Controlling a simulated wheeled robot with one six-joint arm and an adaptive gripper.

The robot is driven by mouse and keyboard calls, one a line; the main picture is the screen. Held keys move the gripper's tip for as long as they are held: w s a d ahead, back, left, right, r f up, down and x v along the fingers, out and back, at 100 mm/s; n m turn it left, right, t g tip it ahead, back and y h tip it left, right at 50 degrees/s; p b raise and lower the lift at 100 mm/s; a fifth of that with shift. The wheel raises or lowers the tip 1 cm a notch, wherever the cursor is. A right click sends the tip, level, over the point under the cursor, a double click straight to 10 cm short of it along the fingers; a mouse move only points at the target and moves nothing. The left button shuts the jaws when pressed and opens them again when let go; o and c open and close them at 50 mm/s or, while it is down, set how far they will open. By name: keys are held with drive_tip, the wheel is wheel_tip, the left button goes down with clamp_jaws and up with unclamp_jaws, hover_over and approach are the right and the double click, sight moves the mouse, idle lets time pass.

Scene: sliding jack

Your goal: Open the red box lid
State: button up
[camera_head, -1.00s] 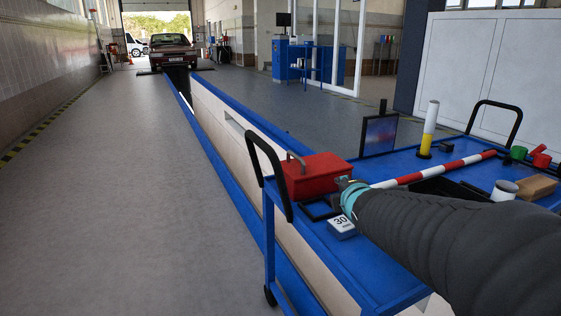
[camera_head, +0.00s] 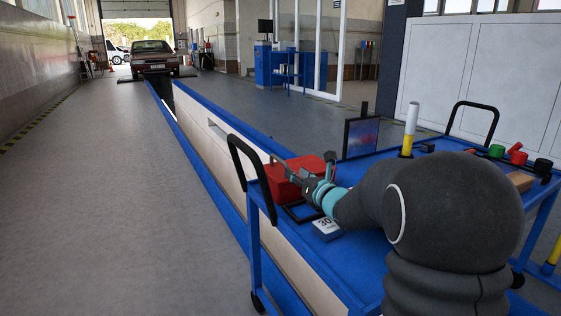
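The red box (camera_head: 272,184) stands on the near left end of the blue trolley, partly hidden behind my gripper. Its lid looks shut. My gripper (camera_head: 305,165) is in front of the box at lid height. One finger points up at the right and the other reaches left across the box top towards the handle area. The fingers are spread apart, with nothing seen between them. The handle is hard to separate from the left finger, so I cannot tell whether they touch. My dark arm hides much of the trolley.
The blue trolley (camera_head: 362,258) has raised black handles at both ends. A dark screen (camera_head: 360,137), a white and yellow cylinder (camera_head: 409,130), a white "30" block (camera_head: 326,229) and green and red items lie around it. The floor at left is clear.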

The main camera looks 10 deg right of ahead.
sight(283, 163)
drive_tip(key=p+x, duration=0.1)
drive_tip(key=x, duration=0.9)
drive_tip(key=shift+w+a+p, duration=0.1)
drive_tip(key=shift+w+p, duration=0.3)
clamp_jaws()
